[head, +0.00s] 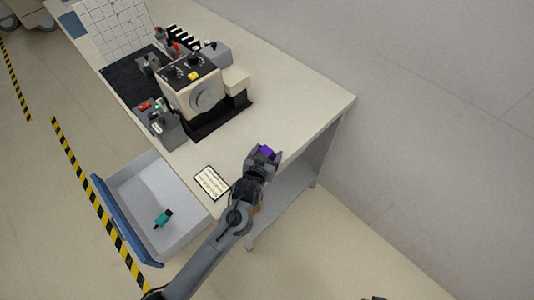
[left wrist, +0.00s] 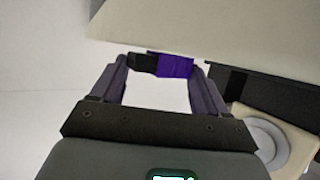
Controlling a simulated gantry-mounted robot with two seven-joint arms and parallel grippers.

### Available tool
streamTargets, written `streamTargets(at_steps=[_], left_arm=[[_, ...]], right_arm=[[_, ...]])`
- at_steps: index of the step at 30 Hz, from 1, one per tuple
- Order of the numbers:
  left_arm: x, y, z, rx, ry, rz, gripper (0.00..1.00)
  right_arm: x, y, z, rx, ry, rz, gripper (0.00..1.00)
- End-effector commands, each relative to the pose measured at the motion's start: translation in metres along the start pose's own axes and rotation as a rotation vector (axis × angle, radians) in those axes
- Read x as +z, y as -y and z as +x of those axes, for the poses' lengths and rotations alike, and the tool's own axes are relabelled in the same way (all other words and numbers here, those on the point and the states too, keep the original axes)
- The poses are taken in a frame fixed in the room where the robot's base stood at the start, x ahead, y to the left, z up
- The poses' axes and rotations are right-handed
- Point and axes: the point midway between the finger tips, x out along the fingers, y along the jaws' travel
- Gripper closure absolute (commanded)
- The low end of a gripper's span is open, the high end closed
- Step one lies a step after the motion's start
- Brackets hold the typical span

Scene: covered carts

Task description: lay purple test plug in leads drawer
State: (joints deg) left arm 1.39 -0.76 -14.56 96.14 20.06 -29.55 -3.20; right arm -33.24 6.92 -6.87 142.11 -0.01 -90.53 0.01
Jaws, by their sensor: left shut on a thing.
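The purple test plug (head: 267,151) is at the tip of my left gripper (head: 262,160), above the near right corner of the cart top. In the left wrist view the plug (left wrist: 176,65), purple with a black end, lies crosswise between the two fingertips of the left gripper (left wrist: 160,68), which is shut on it. The leads drawer (head: 135,188) is pulled open at the lower left, with a blue front. A teal plug with a dark end (head: 163,218) lies inside it. My right gripper cannot be made out in either view.
The cart top (head: 290,105) carries a cream machine with a dial (head: 205,97), a grey box with connectors (head: 160,122) and a white grid panel (head: 115,30). A label card (head: 211,182) lies at the near edge, between drawer and gripper. A wall stands at right.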

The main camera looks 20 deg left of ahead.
Motion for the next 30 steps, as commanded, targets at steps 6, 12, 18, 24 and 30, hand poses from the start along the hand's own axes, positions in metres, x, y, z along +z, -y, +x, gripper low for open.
streamTargets(at_steps=[6,12,18,24,30], left_arm=[[0.002,0.0,0.001,0.0,0.001,0.0,0.04],[0.002,0.0,0.001,0.0,0.001,0.0,0.0],[-0.001,0.0,-0.005,0.0,0.0,0.0,0.0],[-0.001,-0.001,-0.032,0.001,0.002,-0.001,0.0],[-0.001,0.0,-0.07,0.001,0.002,0.0,0.0]], right_arm=[[0.0,0.0,0.0,0.001,0.001,-0.001,1.0],[0.0,0.0,0.0,0.001,0.001,-0.001,1.0],[0.0,0.0,-0.001,0.0,0.001,-0.001,1.0],[-0.002,0.0,-0.005,0.0,0.001,-0.001,1.0],[-0.003,0.0,-0.01,0.0,0.001,-0.001,1.0]])
